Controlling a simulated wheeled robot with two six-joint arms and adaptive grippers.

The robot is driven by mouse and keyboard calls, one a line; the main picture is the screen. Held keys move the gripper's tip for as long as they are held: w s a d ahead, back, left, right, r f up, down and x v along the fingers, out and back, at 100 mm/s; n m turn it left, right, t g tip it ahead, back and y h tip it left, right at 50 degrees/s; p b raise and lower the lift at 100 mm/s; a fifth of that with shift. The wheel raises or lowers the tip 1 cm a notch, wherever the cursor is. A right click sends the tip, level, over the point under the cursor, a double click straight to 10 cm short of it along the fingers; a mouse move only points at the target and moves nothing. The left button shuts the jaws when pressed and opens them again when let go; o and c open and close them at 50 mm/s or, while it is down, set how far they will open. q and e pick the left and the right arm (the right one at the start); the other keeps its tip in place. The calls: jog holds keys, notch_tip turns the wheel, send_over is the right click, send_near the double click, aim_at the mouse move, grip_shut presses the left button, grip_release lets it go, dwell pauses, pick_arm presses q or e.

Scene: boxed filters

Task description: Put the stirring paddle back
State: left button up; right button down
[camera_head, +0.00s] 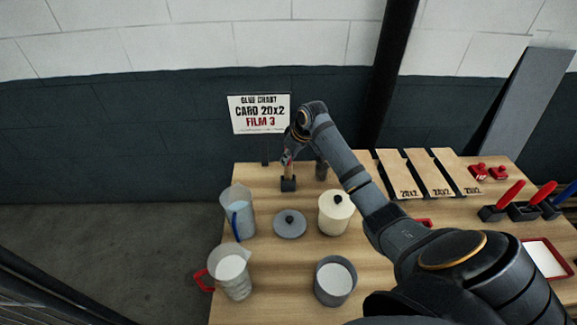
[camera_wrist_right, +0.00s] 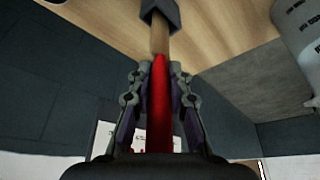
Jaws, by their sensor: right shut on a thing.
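The stirring paddle has a red handle (camera_wrist_right: 160,105) and a wooden shaft (camera_wrist_right: 160,40). In the head view its shaft (camera_head: 287,169) stands roughly upright at the back left of the table. My left gripper is not in view.
A pitcher with a blue handle (camera_head: 238,215), a grey lid (camera_head: 290,223), a lidded cream pot (camera_head: 336,212), a red-handled jug (camera_head: 233,275) and a grey pot (camera_head: 335,280) stand nearby. A sign (camera_head: 259,114) is behind.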

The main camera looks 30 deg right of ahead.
aim_at(288, 165)
notch_tip(288, 165, down, 3)
jog(key=shift+r+p, duration=0.1)
jog(key=shift+p, duration=0.25)
jog(key=shift+f, duration=0.4)
jog(key=c, duration=1.3)
grip_release()
jog(key=shift+f, duration=0.1)
jog(key=shift+o, duration=0.2)
jog(key=b+v, duration=0.1)
jog(key=v, duration=1.1)
jog(key=shift+b, duration=0.4)
